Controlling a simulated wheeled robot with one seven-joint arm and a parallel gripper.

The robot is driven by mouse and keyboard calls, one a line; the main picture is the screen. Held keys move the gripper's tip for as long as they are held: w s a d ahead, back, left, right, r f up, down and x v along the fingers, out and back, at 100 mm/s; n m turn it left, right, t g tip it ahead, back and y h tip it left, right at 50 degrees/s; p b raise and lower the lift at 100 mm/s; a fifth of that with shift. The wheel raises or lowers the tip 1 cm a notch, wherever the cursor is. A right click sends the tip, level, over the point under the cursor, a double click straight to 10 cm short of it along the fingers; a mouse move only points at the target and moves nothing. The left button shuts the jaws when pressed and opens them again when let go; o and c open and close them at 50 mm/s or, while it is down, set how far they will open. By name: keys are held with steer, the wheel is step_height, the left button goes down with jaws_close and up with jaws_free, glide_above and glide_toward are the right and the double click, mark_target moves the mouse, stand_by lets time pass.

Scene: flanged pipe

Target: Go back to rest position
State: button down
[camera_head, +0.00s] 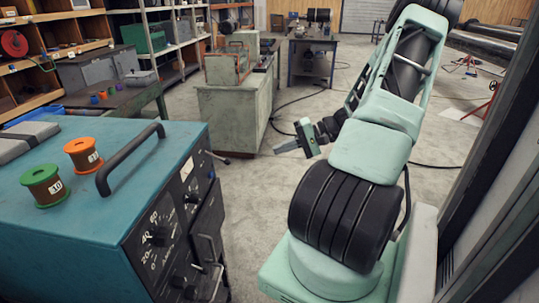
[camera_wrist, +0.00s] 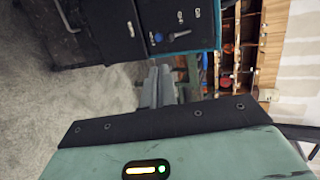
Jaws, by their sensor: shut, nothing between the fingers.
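My gripper (camera_head: 288,147) shows in the head view at the end of my arm, out over the concrete floor, right of the teal cabinet and in front of the pale green workbench. Its grey fingers also show in the wrist view (camera_wrist: 158,88), pressed together with nothing between them. My mint-green arm rises on the right of the head view and bends back down toward the gripper. The gripper touches nothing that I can see.
A teal cabinet (camera_head: 100,190) with an orange spool (camera_head: 84,155) and a green spool (camera_head: 43,186) on top stands at left. A pale green workbench (camera_head: 235,118) stands behind. The concrete floor (camera_head: 255,210) between is clear. A dark post (camera_head: 500,130) edges the right.

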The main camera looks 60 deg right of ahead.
steer(key=shift+s+d+r, duration=0.1)
steer(key=shift+s+d, duration=0.15)
steer(key=shift+s, duration=0.15)
steer(key=w+a+r+n+g, duration=0.1)
steer(key=w+a+n+g, duration=0.25)
steer(key=a, duration=0.55)
steer(key=w+a+r+n+g, duration=0.15)
steer(key=a+g, duration=0.25)
steer(key=a, duration=0.5)
steer(key=w+a+r+n+g, duration=0.1)
steer(key=w+a+n+g, duration=0.25)
steer(key=a, duration=0.55)
steer(key=s+a+r+n+h, duration=0.2)
steer(key=s+a+n, duration=0.3)
steer(key=s+a, duration=0.3)
steer(key=s+a+r+n+h, duration=0.2)
steer(key=s+a+n+h, duration=0.3)
steer(key=s+a, duration=0.4)
steer(key=a+n, duration=0.1)
steer(key=a, duration=0.5)
steer(key=shift+a+b, duration=0.15)
steer(key=shift+b, duration=0.25)
